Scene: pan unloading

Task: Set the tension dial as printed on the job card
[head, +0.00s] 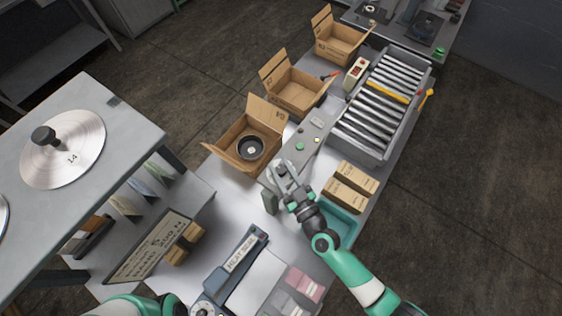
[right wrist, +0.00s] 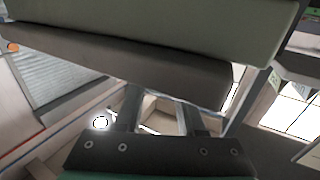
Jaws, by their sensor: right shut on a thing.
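My right gripper (head: 280,170) reaches over the grey control panel (head: 311,142) on the table. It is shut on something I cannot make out. A grey-green block (head: 270,203) stands close beside it; in the right wrist view a large grey-green block (right wrist: 150,58) hides the fingertips. A small round dial (head: 203,311) shows on the blue-grey sealing machine (head: 214,281), partly cut off; its setting is unreadable. A printed board (head: 150,246) leans at the lower left; I cannot tell whether it is the job card. My left gripper is out of view.
An open carton (head: 226,153) holds a black pan (head: 250,147). More open cartons (head: 295,92) stand behind. A roller conveyor (head: 371,117) lies at the right, near brown boxes (head: 345,195) and a teal tray (head: 347,226). A disc marked 14 (head: 85,135) lies on the left table.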

